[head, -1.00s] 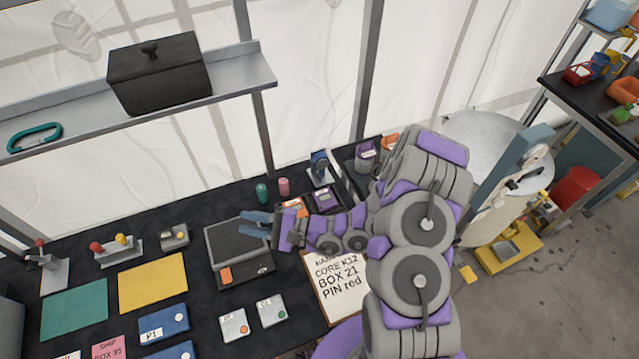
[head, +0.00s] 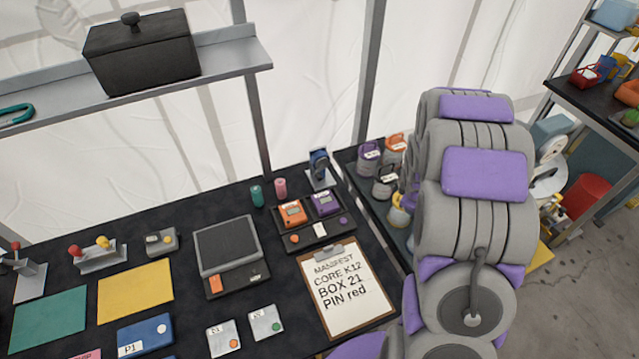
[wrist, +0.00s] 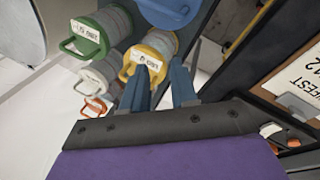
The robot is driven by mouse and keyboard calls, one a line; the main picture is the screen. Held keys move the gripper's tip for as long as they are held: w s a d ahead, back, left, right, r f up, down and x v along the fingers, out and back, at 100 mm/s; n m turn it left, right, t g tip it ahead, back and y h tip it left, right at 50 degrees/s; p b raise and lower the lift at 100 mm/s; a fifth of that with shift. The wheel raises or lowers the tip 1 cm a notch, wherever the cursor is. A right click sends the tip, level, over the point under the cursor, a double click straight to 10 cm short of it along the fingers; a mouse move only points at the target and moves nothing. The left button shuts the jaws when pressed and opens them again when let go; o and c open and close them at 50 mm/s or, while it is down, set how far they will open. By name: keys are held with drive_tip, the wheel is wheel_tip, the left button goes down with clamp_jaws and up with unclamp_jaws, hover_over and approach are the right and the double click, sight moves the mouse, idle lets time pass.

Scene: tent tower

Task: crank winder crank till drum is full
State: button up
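I cannot pick out the winder crank for certain. At the right of the head view, a blue-grey upright part (head: 552,128) and a pale round disc (head: 548,178) show past my arm. They may belong to the winder, but my arm hides most of that area. My gripper (wrist: 160,72) shows in the wrist view with its two blue-grey fingers apart and nothing seen between them. It points toward a yellow-handled canister (wrist: 152,50); I cannot tell whether they touch. The head view hides my gripper behind the arm.
Labelled canisters stand close by, including a green one (wrist: 100,32) and a grey one (wrist: 98,75). A manifest clipboard (head: 345,290) lies on the black table. A blue device on a stand (head: 319,168) is at the table's back. A red bin (head: 588,195) stands right.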

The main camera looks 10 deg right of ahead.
drive_tip(key=w+d+r+n+t, duration=0.2)
drive_tip(key=w+d+n+t, duration=0.4)
drive_tip(key=w, duration=0.4)
drive_tip(key=w+a+n+y+b, duration=0.1)
drive_tip(key=w+a+n+y, duration=0.1)
drive_tip(key=n, duration=0.2)
drive_tip(key=w+a+n+t+y+b, duration=0.1)
drive_tip(key=w+a+n+y, duration=0.1)
drive_tip(key=a+n+y, duration=0.1)
drive_tip(key=w+a+n+t+y, duration=0.1)
drive_tip(key=w+a+n+y, duration=0.1)
drive_tip(key=n, duration=0.3)
drive_tip(key=shift+w+a+f+y+b, duration=0.2)
drive_tip(key=shift+w+f+y+b, duration=0.1)
drive_tip(key=shift+w+f+b, duration=0.1)
drive_tip(key=s+a+f+n+g+y, duration=0.2)
drive_tip(key=s+a+n+y, duration=0.4)
drive_tip(key=a+y, duration=0.15)
drive_tip(key=b, duration=0.2)
approach(321, 179)
drive_tip(key=shift+h, duration=0.25)
drive_tip(key=x, duration=1)
drive_tip(key=shift+w+a+f, duration=0.1)
drive_tip(key=shift+w+a, duration=0.05)
drive_tip(key=shift+a, duration=0.15)
clamp_jaws()
